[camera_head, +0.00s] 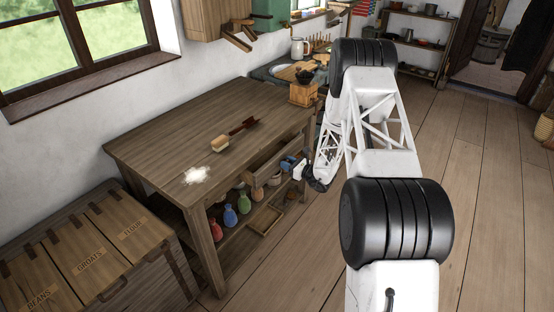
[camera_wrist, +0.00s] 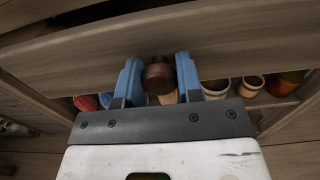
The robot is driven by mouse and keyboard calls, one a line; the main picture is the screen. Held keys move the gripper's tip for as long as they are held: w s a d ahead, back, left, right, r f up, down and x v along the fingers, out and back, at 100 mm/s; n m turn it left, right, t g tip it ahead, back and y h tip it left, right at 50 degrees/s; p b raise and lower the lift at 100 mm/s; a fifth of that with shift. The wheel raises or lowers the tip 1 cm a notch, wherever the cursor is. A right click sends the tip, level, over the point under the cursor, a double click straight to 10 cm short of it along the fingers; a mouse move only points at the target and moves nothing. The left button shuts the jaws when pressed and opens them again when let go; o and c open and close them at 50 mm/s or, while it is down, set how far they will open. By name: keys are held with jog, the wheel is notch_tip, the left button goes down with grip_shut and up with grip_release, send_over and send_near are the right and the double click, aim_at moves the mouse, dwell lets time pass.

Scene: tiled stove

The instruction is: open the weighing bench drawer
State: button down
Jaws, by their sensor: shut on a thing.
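The weighing bench (camera_head: 165,130) is a dark wooden table with a drawer under its top, on the side facing my arm. The drawer front (camera_wrist: 90,60) is a plain plank that crosses the wrist view, with a dark gap above it. My gripper (camera_head: 290,163) is at the drawer, its blue fingers on either side of a round brown knob (camera_wrist: 159,76). It is shut on the knob. In the head view my gripper hides the knob and part of the drawer front (camera_head: 262,180); how far out the drawer stands is hard to tell.
A brush (camera_head: 220,144), a dark scoop (camera_head: 243,125) and white powder (camera_head: 196,175) lie on the bench top. A wooden grinder (camera_head: 303,94) stands at its far end. Several coloured bottles (camera_head: 230,215) stand on the shelf below the drawer. Open floor (camera_head: 480,200) lies to the right.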

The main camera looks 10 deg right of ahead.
jog(key=v, duration=1)
jog(key=c, duration=0.8)
grip_release()
jog(key=shift+v, duration=3.85)
jog(key=shift+r, duration=0.1)
